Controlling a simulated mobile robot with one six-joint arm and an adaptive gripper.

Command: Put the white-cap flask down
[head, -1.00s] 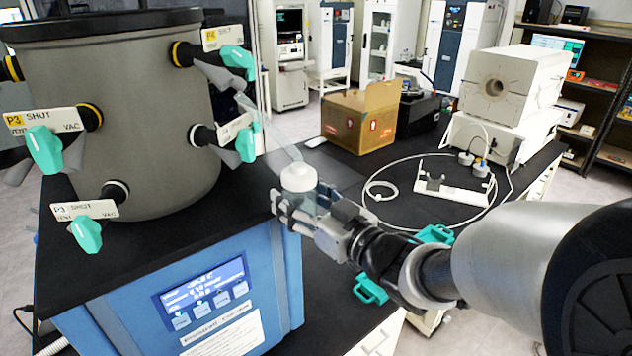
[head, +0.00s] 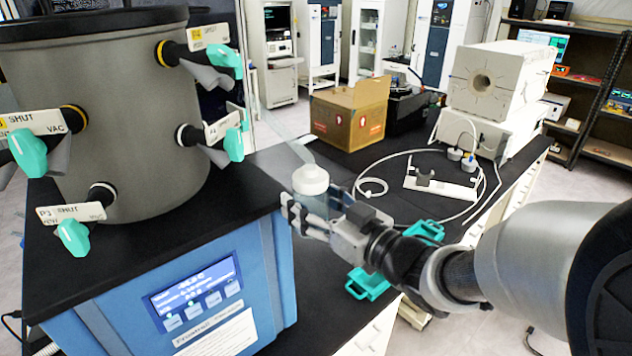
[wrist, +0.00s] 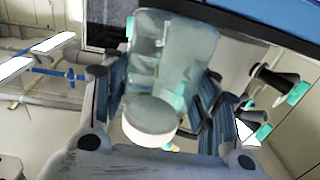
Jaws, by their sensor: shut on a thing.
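The white-cap flask (head: 311,180) is held in my gripper (head: 312,212), with its white cap up and a clear glass tube slanting up and left from it. My gripper is shut around the flask body, which is mostly hidden by the fingers in the head view. In the wrist view, the flask (wrist: 172,50) lies between the two fingers, with its white cap (wrist: 150,120) nearest the camera. The flask appears in front of the freeze dryer's right edge; its height over any surface is hard to tell.
The freeze dryer's grey drum (head: 125,120) with teal-handled valves (head: 222,60) stands at left on its blue base (head: 200,295). A white holder (head: 440,185) with a grey cradle sits on the black bench (head: 385,165), beside a looped white hose. A cardboard box (head: 348,115) stands behind.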

